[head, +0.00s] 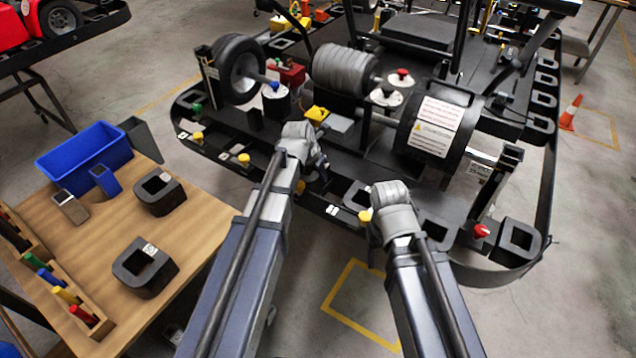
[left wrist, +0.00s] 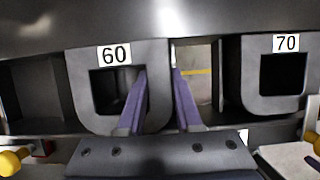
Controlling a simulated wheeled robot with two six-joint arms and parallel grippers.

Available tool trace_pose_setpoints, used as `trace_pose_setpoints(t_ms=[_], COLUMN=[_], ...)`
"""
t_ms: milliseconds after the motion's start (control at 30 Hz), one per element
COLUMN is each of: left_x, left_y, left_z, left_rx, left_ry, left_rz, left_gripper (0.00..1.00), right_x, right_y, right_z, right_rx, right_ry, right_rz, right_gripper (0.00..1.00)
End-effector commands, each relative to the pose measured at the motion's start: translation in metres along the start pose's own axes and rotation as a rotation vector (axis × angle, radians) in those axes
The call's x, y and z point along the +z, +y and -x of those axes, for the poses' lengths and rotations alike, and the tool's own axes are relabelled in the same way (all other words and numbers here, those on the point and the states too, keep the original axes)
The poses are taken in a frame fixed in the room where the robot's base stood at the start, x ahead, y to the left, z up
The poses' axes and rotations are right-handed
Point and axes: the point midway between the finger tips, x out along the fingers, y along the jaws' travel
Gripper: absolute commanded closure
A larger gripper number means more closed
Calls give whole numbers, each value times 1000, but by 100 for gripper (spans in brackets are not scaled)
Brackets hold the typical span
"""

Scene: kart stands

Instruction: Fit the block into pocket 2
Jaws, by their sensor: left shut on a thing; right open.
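In the left wrist view, a dark block marked 60 (left wrist: 78,92) has a square opening. My left gripper (left wrist: 161,74) is shut on its right wall, one finger at the opening and one outside. A similar block marked 70 (left wrist: 250,82) is to the right, apart from the fingers. In the head view, my left gripper (head: 318,168) is at the kart stand's near edge, its tips and held block mostly hidden by my arm. My right gripper (head: 377,218) is open near the same edge, its fingers mostly hidden. I cannot tell which pocket is number 2.
The wooden table (head: 205,215) at left holds two loose black blocks (head: 160,193) (head: 145,267), a blue bin (head: 85,158) and a rack of coloured handles (head: 65,295). A wheel (head: 240,68) and a labelled drum (head: 435,125) stand on the kart stand (head: 375,165). Yellow knobs (head: 243,158) line its edge.

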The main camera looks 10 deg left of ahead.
Motion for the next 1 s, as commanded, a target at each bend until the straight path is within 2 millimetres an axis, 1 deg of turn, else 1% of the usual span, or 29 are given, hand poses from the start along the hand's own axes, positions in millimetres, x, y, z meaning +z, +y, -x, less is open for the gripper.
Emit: trace_pose_setpoints(t_ms=[33,100,167,400,567,600,833,1000], left_x=[-5,-8,-8,-7,-9,-9,-9,-9], left_y=[0,0,0,0,0,0,0,0], left_z=[-12,-18,-20,-18,-22,-21,-21,-21], left_rx=[0,0,0,0,0,0,0,0], left_ry=[-1,-1,-1,-1,-1,0,0,0], left_rz=[0,0,0,0,0,0,0,0], left_gripper=[100,100,100,100,100,63,37,36], right_x=[-1,-1,-1,-1,-1,-1,-1,-1], right_y=[-1,-2,-2,-2,-2,-2,-2,-2], right_z=[-13,-20,-22,-19,-24,-22,-22,-22], right_rx=[0,0,0,0,0,0,0,0], right_ry=[0,0,0,0,0,0,0,0], right_rz=[0,0,0,0,0,0,0,0], right_gripper=[36,36,36,36,36,36,36,36])
